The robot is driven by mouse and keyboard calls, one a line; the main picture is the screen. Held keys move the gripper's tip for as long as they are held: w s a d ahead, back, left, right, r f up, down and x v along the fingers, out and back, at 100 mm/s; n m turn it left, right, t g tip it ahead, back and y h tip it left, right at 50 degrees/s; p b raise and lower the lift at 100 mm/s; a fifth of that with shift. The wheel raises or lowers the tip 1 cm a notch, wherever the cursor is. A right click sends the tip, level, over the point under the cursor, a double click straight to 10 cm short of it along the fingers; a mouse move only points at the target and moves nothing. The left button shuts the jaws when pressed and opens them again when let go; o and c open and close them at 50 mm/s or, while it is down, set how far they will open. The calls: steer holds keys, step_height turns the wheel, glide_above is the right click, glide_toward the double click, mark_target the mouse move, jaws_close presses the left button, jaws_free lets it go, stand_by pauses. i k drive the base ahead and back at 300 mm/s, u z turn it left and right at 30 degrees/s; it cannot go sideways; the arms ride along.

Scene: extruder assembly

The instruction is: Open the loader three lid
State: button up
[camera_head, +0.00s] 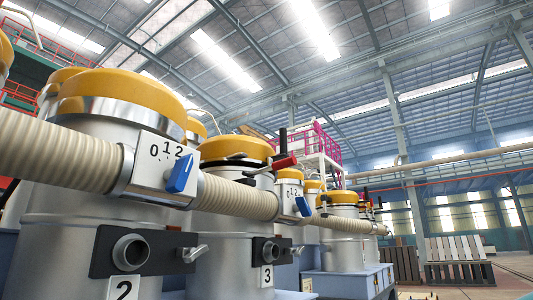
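Loader three (225,240) is a silver cylinder with a black "3" low on its front, in the middle left of the head camera view. Its yellow lid (237,149) sits level on top and looks closed. A lever with a red grip (284,162) sticks out at the right of the lid, by a dark upright post (283,140). A ribbed beige hose (240,197) crosses the loader's front. The far side of the lid is hidden. My gripper is not in view.
Loader two (75,220), with a yellow lid and a blue-knob dial box (166,165), stands close at the left. More yellow-lidded loaders (340,230) stand farther right. A magenta-railed platform (320,150) rises behind.

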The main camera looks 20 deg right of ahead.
mark_target(228, 149)
steer(key=z, duration=0.05)
steer(key=k, duration=0.5)
steer(key=z, duration=1.9)
steer(key=i, duration=1.2)
steer(key=u, duration=2.55)
